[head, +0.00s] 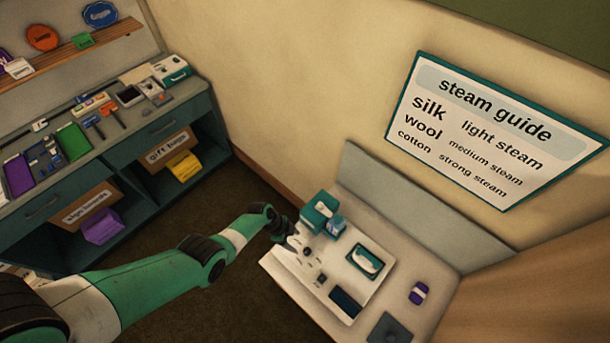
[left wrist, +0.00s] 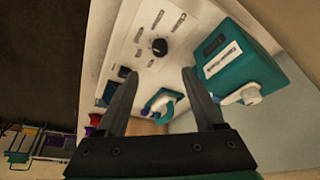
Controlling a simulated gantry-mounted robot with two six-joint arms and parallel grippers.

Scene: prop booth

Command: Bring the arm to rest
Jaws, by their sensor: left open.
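My left arm reaches in from the left in the head view, and its gripper (head: 290,230) is over the left side of a white bench. In the left wrist view the gripper (left wrist: 160,74) is open, with nothing between its two fingers. Beyond the fingers is a white panel with a black knob (left wrist: 159,46) and slots. A teal box with a label (left wrist: 234,58) stands right of the fingers, and it also shows in the head view (head: 319,212). I cannot tell whether the fingertips touch the panel. My right gripper is not in view.
A framed teal pad (head: 366,262), a dark pad (head: 391,328) and a purple-and-white item (head: 418,293) lie on the bench. A steam guide sign (head: 500,130) hangs behind. A teal cabinet (head: 140,150) with tools stands left; dark floor lies between.

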